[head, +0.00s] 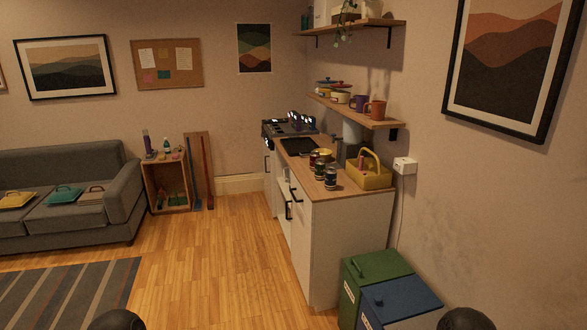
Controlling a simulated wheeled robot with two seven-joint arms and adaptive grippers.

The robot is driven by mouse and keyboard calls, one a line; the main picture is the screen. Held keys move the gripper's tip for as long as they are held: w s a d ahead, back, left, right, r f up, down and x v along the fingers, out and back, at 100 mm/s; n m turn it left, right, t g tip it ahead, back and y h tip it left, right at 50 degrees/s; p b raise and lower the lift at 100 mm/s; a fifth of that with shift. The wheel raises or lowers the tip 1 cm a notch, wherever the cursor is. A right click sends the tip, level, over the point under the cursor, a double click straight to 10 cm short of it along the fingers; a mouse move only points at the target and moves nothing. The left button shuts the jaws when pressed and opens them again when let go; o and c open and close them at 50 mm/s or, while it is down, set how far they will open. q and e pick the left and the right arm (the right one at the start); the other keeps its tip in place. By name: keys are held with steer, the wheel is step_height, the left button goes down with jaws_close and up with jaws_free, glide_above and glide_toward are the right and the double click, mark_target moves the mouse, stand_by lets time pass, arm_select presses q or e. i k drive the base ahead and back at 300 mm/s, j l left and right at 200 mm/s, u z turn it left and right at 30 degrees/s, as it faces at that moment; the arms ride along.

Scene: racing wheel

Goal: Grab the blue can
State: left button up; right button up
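Several small cans stand upright close together on the wooden kitchen counter, left of the yellow basket. The front can (331,176) looks dark with a bluish-green band. Another dark can (319,171) stands just left of it. A reddish can (313,158) is behind them. They are too small for me to tell for sure which one is the blue can. Neither of my grippers is in view; only dark rounded parts of my own arms show at the bottom edge.
The counter (324,193) stands by the right wall, with a yellow basket (369,176) on it. A green bin (376,268) and a blue bin (398,299) stand before its near end. A shelf (365,117) hangs above. The wooden floor (215,270) left of the counter is clear.

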mark_target(330, 172)
steer(key=i+j+z, duration=0.25)
steer(key=i+j, duration=0.35)
steer(key=i+j+z, duration=0.25)
steer(key=i+j, duration=0.3)
steer(key=j, duration=0.15)
